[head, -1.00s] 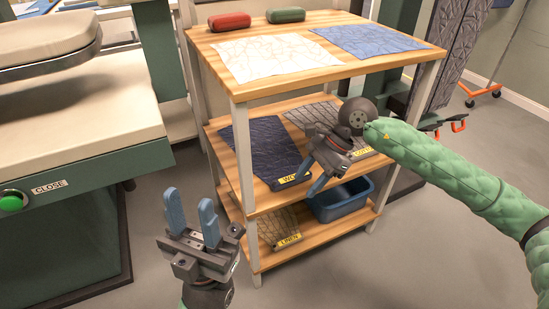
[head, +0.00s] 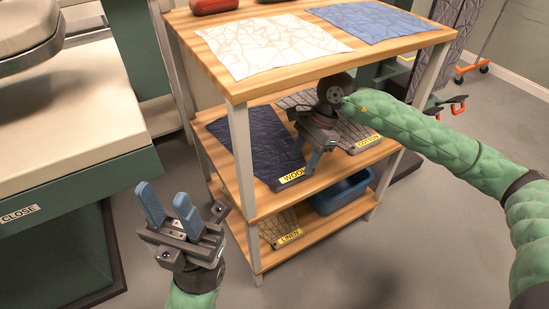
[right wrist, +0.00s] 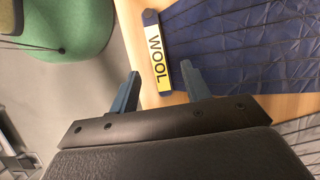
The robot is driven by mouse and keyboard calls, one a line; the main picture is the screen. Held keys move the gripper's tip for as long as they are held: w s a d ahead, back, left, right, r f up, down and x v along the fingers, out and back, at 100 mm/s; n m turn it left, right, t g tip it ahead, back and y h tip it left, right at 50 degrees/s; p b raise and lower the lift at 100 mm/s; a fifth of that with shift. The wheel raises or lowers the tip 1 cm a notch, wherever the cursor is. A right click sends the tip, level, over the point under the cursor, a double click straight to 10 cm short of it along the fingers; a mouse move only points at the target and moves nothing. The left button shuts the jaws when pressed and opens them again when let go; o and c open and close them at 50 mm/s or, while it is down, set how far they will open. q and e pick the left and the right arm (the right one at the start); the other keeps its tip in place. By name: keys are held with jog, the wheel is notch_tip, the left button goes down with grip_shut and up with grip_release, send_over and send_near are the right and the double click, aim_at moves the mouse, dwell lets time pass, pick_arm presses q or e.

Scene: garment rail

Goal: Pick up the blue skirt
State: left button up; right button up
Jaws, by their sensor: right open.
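A lighter blue patterned cloth (head: 378,20) lies flat on the top. I cannot tell which is the skirt. My right gripper (head: 308,150) is open over the middle shelf, just right of the navy cloth. In the right wrist view, the open fingers (right wrist: 160,74) point at the WOOL label (right wrist: 157,55), with the navy cloth (right wrist: 240,45) beyond it; nothing is clearly gripped. My left gripper (head: 166,200) is open and empty, left of the shelf unit.
A white patterned cloth (head: 270,44) lies on the top. A COTTON board (head: 368,143) sits right of my right gripper. A LINEN board (head: 288,238) and blue bin (head: 342,193) are on the bottom shelf. A press (head: 60,130) stands left; shelf posts border the opening.

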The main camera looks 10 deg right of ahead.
aim_at(295, 175)
jog(key=b+x, duration=0.1)
jog(key=x, duration=0.2)
jog(key=shift+s+a+f, duration=0.2)
jog(key=shift+s+a, duration=0.05)
jog(key=shift+a, duration=0.05)
jog(key=shift+a+f, duration=0.2)
jog(key=shift+f, duration=0.2)
jog(key=shift+f+b, duration=0.2)
jog(key=shift+b, duration=0.25)
jog(key=shift+c, duration=0.5)
grip_shut()
